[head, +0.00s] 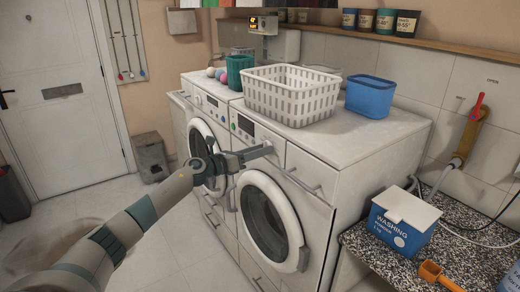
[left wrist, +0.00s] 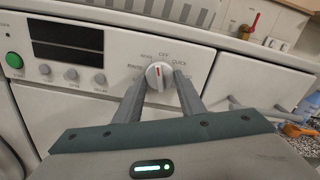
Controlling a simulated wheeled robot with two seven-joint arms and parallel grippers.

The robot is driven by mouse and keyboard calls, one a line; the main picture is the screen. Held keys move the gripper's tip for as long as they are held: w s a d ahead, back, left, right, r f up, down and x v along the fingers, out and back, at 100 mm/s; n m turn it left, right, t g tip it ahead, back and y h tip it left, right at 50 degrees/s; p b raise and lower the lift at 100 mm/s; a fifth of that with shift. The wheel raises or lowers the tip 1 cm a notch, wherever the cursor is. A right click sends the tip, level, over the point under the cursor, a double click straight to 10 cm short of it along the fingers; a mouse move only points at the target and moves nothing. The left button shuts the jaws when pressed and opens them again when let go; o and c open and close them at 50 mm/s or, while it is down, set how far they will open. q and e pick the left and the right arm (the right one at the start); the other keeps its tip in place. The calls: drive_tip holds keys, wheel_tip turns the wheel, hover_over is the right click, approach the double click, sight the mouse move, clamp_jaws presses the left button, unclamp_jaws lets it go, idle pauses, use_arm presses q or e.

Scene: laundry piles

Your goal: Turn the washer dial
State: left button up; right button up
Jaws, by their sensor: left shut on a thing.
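The washer dial (left wrist: 158,74) is a round grey knob with a red mark, set on the white washer panel with printed labels around it. My left gripper (left wrist: 156,80) has one finger on each side of the dial and is shut on it. In the head view my left gripper (head: 262,151) reaches the upper front panel of the nearer washer (head: 318,210), and the dial is largely hidden there. The red mark points nearly straight up, towards the OFF label. My right gripper is not in either view.
A white basket (head: 290,112), a blue bin (head: 370,95) and a green container (head: 238,72) stand on the machines. A green button (left wrist: 14,60), a dark display (left wrist: 66,36) and small grey buttons lie left of the dial. A washing powder box (head: 402,226) stands on the speckled counter.

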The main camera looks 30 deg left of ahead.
use_arm(q)
drive_tip(key=shift+r+n+p, duration=0.15)
drive_tip(key=shift+n+p, duration=2.15)
drive_tip(key=shift+n, duration=2.75)
drive_tip(key=shift+r+n+p, duration=0.1)
drive_tip(key=shift+n+p, duration=2.2)
drive_tip(key=shift+n, duration=2.75)
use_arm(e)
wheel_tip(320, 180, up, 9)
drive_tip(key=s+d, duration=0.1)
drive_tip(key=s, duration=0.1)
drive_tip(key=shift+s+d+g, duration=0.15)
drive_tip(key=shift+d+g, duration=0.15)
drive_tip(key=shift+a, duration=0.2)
use_arm(q)
drive_tip(key=o, duration=1)
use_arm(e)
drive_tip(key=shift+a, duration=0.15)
use_arm(q)
drive_tip(key=shift+s+f, duration=0.1)
